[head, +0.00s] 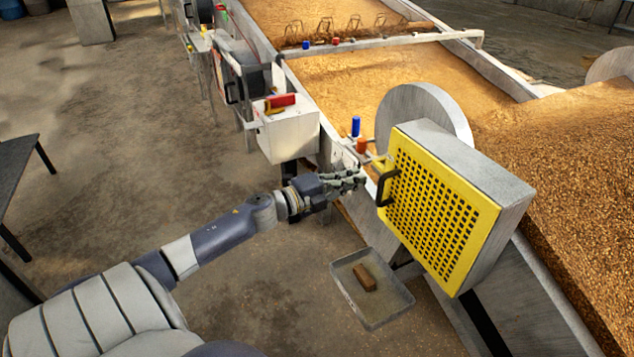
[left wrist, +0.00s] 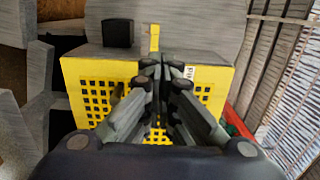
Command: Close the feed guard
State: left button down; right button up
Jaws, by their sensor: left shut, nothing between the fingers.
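The feed guard (head: 440,215) is a yellow perforated panel with a black handle (head: 386,187) on its left side. It lies over the front face of a grey metal box (head: 490,165). I see no clear gap between panel and box, but cannot tell if it is latched. My left gripper (head: 360,180) is shut and empty, just left of the handle; contact cannot be told. In the left wrist view, the shut fingers (left wrist: 160,72) point toward a yellow perforated panel (left wrist: 85,82), hiding its middle.
Below the guard, a shallow tray (head: 345,268) holds a brown block (head: 365,277). A blue knob (head: 355,126) and an orange knob (head: 361,145) stand behind my gripper. A white box (head: 288,135) is at left. Grain (head: 560,135) fills the bed. The floor at left is open.

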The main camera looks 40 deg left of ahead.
pick_arm(q)
jog(key=v, duration=0.8)
jog(key=shift+a+p, duration=0.2)
jog(key=shift+p, duration=0.15)
pick_arm(e)
jog(key=shift+d+x, duration=0.2)
jog(key=shift+x, duration=0.9)
pick_arm(q)
jog(key=shift+w+f, duration=0.1)
pick_arm(e)
jog(key=shift+w, duration=0.1)
